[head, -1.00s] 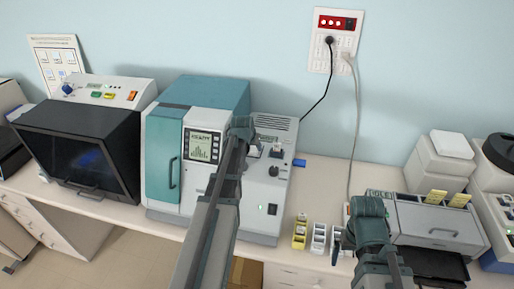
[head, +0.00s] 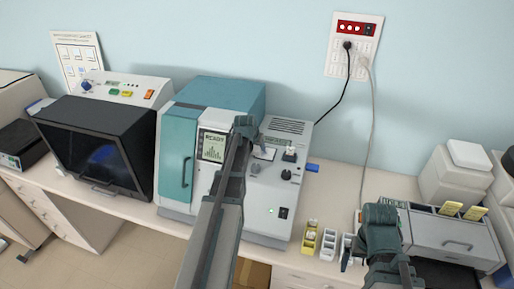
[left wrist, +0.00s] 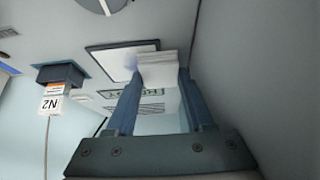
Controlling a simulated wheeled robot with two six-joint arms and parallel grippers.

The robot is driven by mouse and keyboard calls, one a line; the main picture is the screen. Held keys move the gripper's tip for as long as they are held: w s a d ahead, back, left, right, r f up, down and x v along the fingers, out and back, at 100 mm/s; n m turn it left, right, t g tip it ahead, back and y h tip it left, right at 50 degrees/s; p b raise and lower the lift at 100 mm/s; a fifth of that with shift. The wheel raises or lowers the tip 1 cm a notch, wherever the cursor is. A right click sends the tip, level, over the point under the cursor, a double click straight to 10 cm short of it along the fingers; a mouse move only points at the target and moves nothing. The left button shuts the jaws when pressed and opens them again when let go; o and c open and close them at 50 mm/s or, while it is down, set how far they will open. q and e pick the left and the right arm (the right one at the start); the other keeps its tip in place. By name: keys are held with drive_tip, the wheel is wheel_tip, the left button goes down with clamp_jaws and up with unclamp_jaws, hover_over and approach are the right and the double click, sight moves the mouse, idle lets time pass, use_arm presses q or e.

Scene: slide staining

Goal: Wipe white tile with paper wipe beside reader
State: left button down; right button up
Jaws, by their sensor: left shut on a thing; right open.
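My left gripper (head: 257,137) is over the sloped top of the teal and white reader (head: 275,193), right of its display. In the left wrist view its fingers (left wrist: 157,85) are shut on a folded white paper wipe (left wrist: 157,68). The white tile (left wrist: 112,60), dark-rimmed with a faint bluish smear, lies right beside the wipe. The wipe overlaps the tile's edge in that view; I cannot tell whether they touch. In the head view a white patch (head: 264,153), seemingly the tile, shows beside the gripper. My right gripper (head: 350,255) is open, low over the bench front.
Small yellow and white holders (head: 328,244) stand near the right gripper. A grey drawer unit (head: 455,240) is at the right. A dark-fronted cabinet (head: 85,155) stands left of the reader. A small blue object (head: 313,168) lies right of the reader. A black cord hangs behind.

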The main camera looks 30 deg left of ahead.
sight(266, 151)
use_arm(q)
drive_tip(key=shift+w+d, duration=0.1)
drive_tip(key=shift+d, duration=0.05)
drive_tip(key=shift+w+d+f, duration=0.1)
drive_tip(key=shift+w+d, duration=0.05)
drive_tip(key=shift+d, duration=0.7)
drive_tip(key=shift+w+d, duration=0.15)
drive_tip(key=shift+d, duration=0.65)
drive_tip(key=shift+d, duration=0.1)
drive_tip(key=shift+w+d, duration=0.25)
drive_tip(key=shift+d, duration=0.65)
drive_tip(key=shift+w+d, duration=0.25)
drive_tip(key=shift+d, duration=0.6)
drive_tip(key=shift+f, duration=0.15)
drive_tip(key=shift+s+a, duration=0.25)
drive_tip(key=shift+a, duration=0.5)
drive_tip(key=shift+s+a, duration=0.25)
drive_tip(key=shift+a, duration=0.9)
